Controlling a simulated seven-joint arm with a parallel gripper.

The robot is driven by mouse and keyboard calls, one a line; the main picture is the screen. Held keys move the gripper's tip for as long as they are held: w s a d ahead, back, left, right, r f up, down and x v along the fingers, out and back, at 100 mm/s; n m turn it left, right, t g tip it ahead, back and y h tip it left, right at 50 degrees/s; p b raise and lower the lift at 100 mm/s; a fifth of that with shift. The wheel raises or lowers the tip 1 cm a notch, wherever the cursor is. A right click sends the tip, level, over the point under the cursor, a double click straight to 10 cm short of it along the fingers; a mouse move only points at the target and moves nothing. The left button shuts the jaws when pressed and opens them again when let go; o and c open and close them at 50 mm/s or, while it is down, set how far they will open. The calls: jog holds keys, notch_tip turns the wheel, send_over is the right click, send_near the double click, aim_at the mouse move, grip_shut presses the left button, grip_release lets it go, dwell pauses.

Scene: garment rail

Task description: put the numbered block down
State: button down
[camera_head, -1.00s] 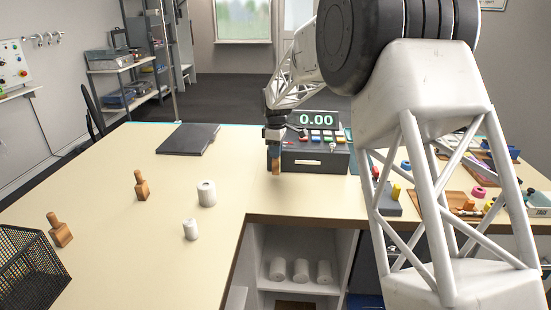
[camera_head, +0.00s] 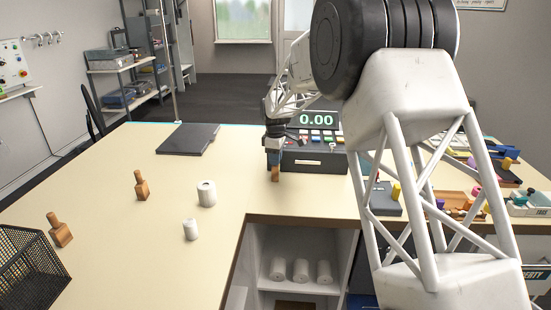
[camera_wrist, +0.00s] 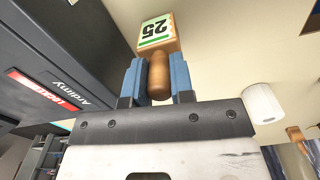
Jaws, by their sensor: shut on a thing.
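The numbered block (camera_wrist: 158,35) is wooden, with a round handle and a white, green-edged label reading 25. In the wrist view my gripper (camera_wrist: 160,80) is shut on its handle, between two blue fingers. In the head view my gripper (camera_head: 273,155) points down just in front of the cash register, and the lower part of the block (camera_head: 275,174) shows below the fingers. The block is at or very close to the table top (camera_head: 120,225); I cannot tell whether it touches.
The cash register (camera_head: 313,158) stands right behind my gripper. Two white rolls (camera_head: 207,193) (camera_head: 191,229), two wooden handled blocks (camera_head: 142,186) (camera_head: 60,230), a black folder (camera_head: 188,139) and a mesh basket (camera_head: 32,268) are to the left. The table between is clear.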

jog(key=shift+f, duration=0.1)
dwell(0.3)
jog(key=c, duration=1)
grip_release()
notch_tip(320, 180, up, 12)
jog(key=shift+r, duration=0.15)
jog(key=shift+s+d, duration=0.1)
dwell(0.4)
